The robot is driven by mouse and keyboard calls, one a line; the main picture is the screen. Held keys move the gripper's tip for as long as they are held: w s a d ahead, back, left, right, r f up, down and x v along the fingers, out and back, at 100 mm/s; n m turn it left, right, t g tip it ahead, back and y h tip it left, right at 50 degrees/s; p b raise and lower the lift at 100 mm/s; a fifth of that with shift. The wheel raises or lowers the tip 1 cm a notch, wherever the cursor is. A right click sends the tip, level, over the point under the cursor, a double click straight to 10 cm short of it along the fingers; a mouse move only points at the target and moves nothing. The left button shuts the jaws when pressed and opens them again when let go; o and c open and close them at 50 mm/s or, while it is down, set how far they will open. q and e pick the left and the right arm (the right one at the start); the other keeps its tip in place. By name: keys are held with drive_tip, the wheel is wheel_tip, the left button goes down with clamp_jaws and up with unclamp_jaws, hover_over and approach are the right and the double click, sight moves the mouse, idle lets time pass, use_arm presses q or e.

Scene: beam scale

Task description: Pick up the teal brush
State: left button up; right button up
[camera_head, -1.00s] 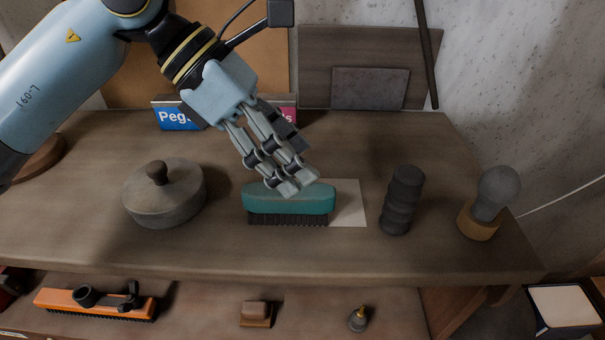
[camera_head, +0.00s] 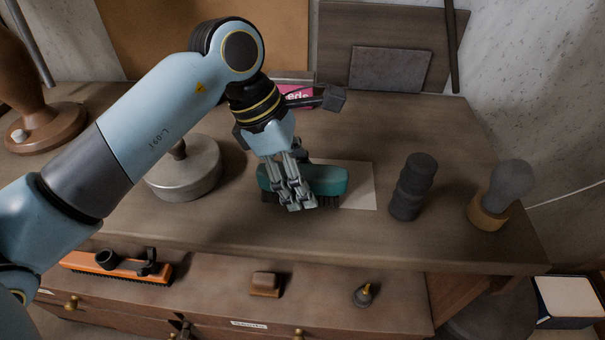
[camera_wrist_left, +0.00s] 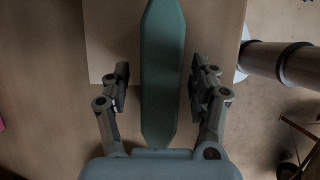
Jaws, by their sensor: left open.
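The teal brush (camera_head: 327,181) lies on the wooden table with its dark bristles down, partly on a pale sheet (camera_head: 360,188). My left gripper (camera_head: 298,205) is over the brush's left part and hides some of it in the head view. In the left wrist view the brush (camera_wrist_left: 161,70) runs lengthwise between the two open fingers of my left gripper (camera_wrist_left: 160,90). A gap shows on each side of the brush, so the fingers look apart from it. My right gripper is not in view.
A grey lidded pot (camera_head: 184,170) stands left of the brush. A dark ridged cylinder (camera_head: 411,187) and a bulb-shaped object on a wooden base (camera_head: 500,194) stand to the right. An orange brush (camera_head: 115,266) lies on the lower shelf. The table front before the teal brush is clear.

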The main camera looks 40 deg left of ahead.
use_arm(q)
drive_tip(key=shift+d+f, duration=0.15)
drive_tip(key=shift+f, duration=0.3)
drive_tip(key=shift+c, duration=0.3)
clamp_jaws()
drive_tip(key=shift+w+r, duration=0.1)
drive_tip(key=shift+r, duration=0.1)
